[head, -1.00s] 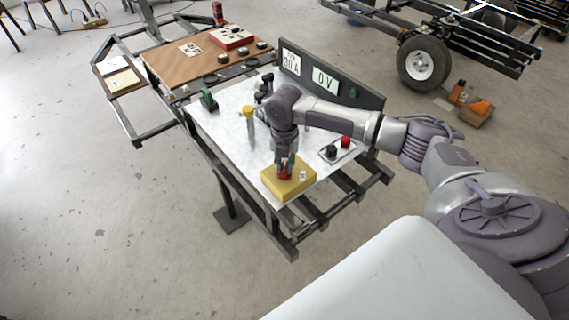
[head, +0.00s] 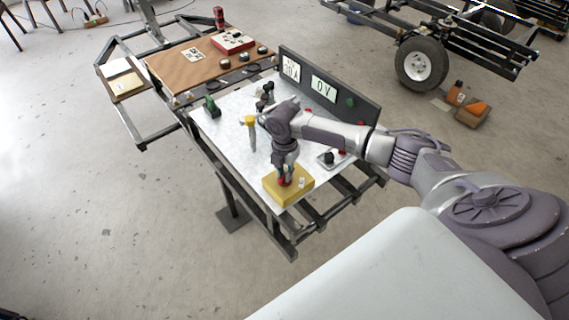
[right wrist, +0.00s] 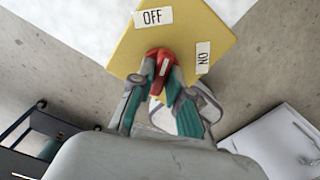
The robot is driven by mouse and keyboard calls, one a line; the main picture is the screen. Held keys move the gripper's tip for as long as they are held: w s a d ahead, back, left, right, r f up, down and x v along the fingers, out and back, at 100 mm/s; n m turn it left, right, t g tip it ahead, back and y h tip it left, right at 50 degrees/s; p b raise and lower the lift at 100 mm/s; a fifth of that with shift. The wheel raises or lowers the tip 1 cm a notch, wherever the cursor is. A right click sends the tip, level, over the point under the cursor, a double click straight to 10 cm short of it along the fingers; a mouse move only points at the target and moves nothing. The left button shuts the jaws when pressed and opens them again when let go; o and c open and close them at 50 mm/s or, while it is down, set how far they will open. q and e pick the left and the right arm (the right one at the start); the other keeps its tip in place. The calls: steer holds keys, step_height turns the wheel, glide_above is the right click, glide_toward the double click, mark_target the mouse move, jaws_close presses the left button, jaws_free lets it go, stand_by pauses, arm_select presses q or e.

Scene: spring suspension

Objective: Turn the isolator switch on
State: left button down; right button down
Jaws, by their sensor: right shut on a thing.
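The isolator switch is a yellow box (head: 296,190) with a red knob (head: 283,182), on the near right corner of the white table top. In the right wrist view the box (right wrist: 120,50) carries an OFF label (right wrist: 153,17) beyond the knob and an ON label (right wrist: 203,57) to its right. My right gripper (head: 285,178) points down and is shut on the red knob (right wrist: 161,56), one finger on each side. The fingers partly cover the knob, and I cannot tell for certain which label it points to. My left gripper is not in view.
A dark panel with a 0 V display (head: 323,88) stands along the table's back edge. A yellow-headed hammer (head: 250,121) stands left of my arm. A small tray with knobs (head: 328,160) is partly behind my arm.

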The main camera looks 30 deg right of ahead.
steer(key=m+p, duration=0.2)
steer(key=m, duration=0.1)
steer(key=shift+r+p, duration=0.25)
steer(key=shift+p, duration=0.05)
steer(key=m+p, duration=0.2)
steer(key=m, duration=0.1)
steer(key=shift+m+p, duration=0.3)
steer(key=shift+p, duration=0.1)
steer(key=m+p, duration=0.2)
steer(key=m, duration=0.1)
steer(key=shift+f, duration=0.1)
steer(key=shift+m+p, duration=0.85)
steer(key=shift+m, duration=0.85)
steer(key=shift+d+f, duration=0.1)
steer(key=c, duration=1.1)
jaws_free()
step_height(320, 180, up, 12)
